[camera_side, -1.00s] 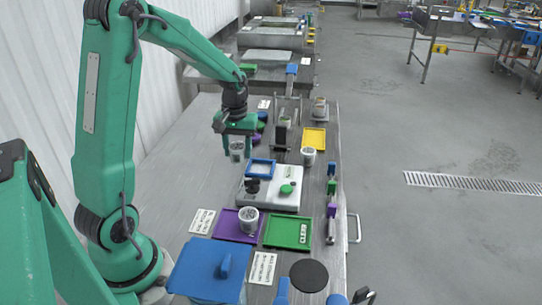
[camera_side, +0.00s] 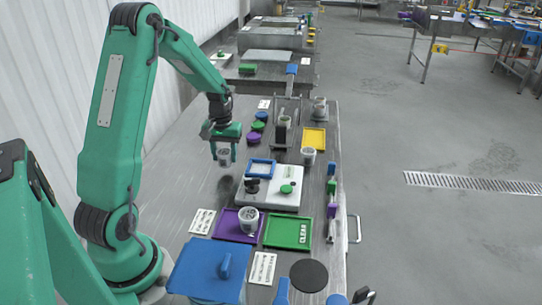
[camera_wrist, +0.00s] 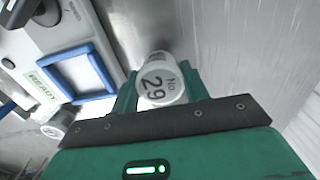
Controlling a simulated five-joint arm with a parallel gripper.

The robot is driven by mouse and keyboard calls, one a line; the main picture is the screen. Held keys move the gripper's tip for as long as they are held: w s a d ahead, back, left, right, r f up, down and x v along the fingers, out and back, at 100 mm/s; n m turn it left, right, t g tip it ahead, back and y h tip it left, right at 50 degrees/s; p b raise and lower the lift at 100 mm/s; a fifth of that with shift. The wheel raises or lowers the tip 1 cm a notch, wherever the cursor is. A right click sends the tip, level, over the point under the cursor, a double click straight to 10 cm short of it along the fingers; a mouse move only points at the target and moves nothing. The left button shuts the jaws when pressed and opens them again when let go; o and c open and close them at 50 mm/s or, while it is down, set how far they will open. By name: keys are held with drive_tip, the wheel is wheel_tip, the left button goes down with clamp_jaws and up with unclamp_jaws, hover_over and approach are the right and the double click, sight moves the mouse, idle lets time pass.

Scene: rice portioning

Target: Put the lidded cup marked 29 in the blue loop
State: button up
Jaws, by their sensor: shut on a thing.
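My gripper (camera_side: 224,148) is shut on the lidded cup (camera_side: 224,157) and holds it above the table, left of the scale. In the wrist view the white lid of this cup (camera_wrist: 160,84) reads "No 29" between the two green fingers of my gripper (camera_wrist: 158,88). The blue loop (camera_side: 261,168) is a square frame on the back of the white scale (camera_side: 268,204), to the right of the gripper. The loop (camera_wrist: 80,73) also shows in the wrist view, left of the cup, beside a "READY" label. It looks empty.
A cup (camera_side: 248,217) stands on the purple tray (camera_side: 228,230), next to the green "CLEAR" tray (camera_side: 288,232). Purple, green and blue lids (camera_side: 257,126) lie behind the gripper.

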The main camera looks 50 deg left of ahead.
sight(225, 161)
drive_tip(key=shift+f, duration=1.35)
drive_tip(key=shift+f, duration=0.15)
drive_tip(key=o, duration=1)
wheel_tip(225, 161, up, 12)
drive_tip(key=shift+r, duration=0.2)
drive_tip(key=shift+d, duration=0.1)
